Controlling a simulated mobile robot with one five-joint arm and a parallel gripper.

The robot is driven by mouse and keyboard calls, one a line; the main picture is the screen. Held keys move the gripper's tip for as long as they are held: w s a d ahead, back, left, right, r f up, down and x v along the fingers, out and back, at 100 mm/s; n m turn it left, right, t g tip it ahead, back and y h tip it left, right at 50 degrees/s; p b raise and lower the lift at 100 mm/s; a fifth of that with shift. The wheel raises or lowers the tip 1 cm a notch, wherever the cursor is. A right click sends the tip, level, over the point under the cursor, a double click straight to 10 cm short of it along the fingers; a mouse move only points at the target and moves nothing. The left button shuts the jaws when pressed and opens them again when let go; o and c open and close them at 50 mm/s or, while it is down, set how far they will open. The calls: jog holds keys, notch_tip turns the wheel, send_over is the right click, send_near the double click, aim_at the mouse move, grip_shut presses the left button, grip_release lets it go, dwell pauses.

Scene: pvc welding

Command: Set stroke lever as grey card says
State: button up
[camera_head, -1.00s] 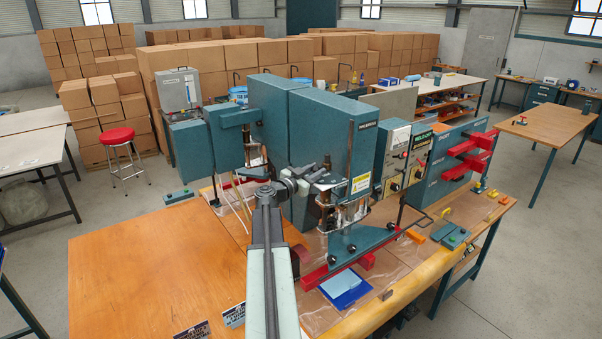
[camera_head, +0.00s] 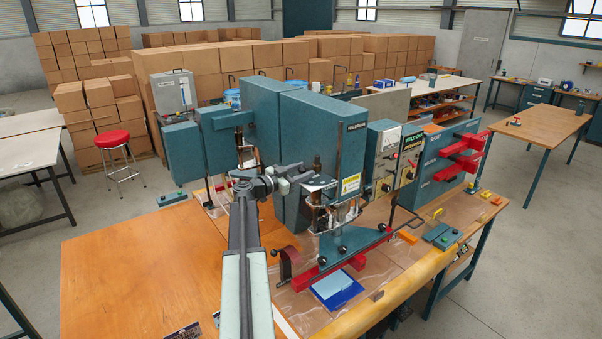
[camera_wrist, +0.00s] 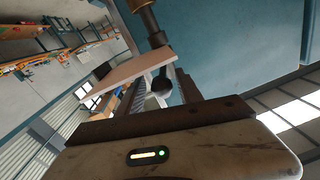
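The teal welding press (camera_head: 325,140) stands on the bench, with metal rods and fittings below its head. My gripper (camera_head: 318,184) is close in front of these fittings; whether it touches them is unclear. In the wrist view, my gripper (camera_wrist: 160,115) has a dark rod with a rounded end (camera_wrist: 162,82) and a pale flat plate (camera_wrist: 125,67) beyond it.
A control panel (camera_head: 385,165) and a teal cabinet with red arms (camera_head: 450,160) stand to the right. A blue sheet (camera_head: 338,288) lies on the bench front. Small dark cards (camera_head: 183,331) stand at the near edge. The wooden bench top (camera_head: 150,265) is clear on the left.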

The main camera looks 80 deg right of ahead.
jog(key=v, duration=0.7)
jog(key=shift+w+a, duration=0.3)
dwell(0.3)
